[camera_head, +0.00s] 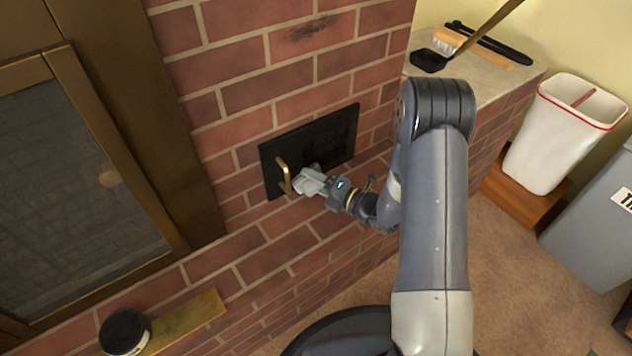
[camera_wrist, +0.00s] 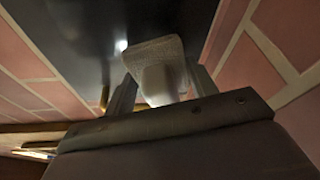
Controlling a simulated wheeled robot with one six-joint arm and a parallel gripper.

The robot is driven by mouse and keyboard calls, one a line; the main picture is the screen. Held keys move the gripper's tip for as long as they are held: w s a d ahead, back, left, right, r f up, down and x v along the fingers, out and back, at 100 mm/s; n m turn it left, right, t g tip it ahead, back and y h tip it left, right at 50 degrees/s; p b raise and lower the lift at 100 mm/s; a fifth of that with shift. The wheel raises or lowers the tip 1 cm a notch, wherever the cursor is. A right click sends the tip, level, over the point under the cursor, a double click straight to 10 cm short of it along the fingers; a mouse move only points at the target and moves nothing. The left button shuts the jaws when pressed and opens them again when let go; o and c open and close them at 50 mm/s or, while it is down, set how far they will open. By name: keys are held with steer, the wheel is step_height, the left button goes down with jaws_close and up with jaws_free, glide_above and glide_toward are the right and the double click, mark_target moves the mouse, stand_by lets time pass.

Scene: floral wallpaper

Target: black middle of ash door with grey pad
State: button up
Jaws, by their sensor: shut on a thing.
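The ash door (camera_head: 332,138) is a dark, nearly black rectangular plate in the brick wall, with a brass handle (camera_head: 284,174) near its left end. My gripper (camera_head: 322,182) is at the lower edge of the door, just right of the handle. It is shut on a light grey pad (camera_head: 306,181). In the wrist view the pad (camera_wrist: 154,50) sits between the two fingers, its face towards the dark door (camera_wrist: 75,30). I cannot tell whether the pad touches the door. Part of the door's lower edge is hidden by the pad and gripper.
A dark-topped pot (camera_head: 124,331) stands on a brass ledge (camera_head: 190,318) at lower left. A large brass-framed glass door (camera_head: 75,190) is at left. A ledge (camera_head: 480,84) at upper right holds a brush and a black pan. A white bin (camera_head: 565,135) and a grey bin (camera_head: 595,215) stand at right.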

mark_target(319, 189)
steer(key=shift+w+a, duration=0.55)
steer(key=shift+w, duration=0.25)
stand_by(0.4)
steer(key=shift+d, duration=0.1)
steer(key=shift+w+d+p, duration=0.15)
steer(key=shift+w+d, duration=0.4)
steer(key=shift+d, duration=0.3)
steer(key=shift+w+d+p, duration=0.15)
steer(key=shift+w+d, duration=0.35)
steer(key=shift+d, duration=0.3)
steer(key=shift+r, duration=0.1)
steer(key=shift+s+a, duration=0.5)
steer(key=shift+a, duration=0.4)
steer(key=shift+s+a, duration=0.5)
steer(key=shift+a, duration=0.4)
steer(key=shift+s+d+p, duration=0.15)
steer(key=shift+s+d, duration=0.4)
steer(key=shift+s, duration=0.3)
steer(key=shift+s+d+p, duration=0.1)
steer(key=shift+s+d, duration=0.5)
steer(key=shift+s, duration=0.2)
steer(key=shift+s+d+p, duration=0.15)
steer(key=shift+s+d, duration=0.4)
steer(key=shift+s, duration=0.3)
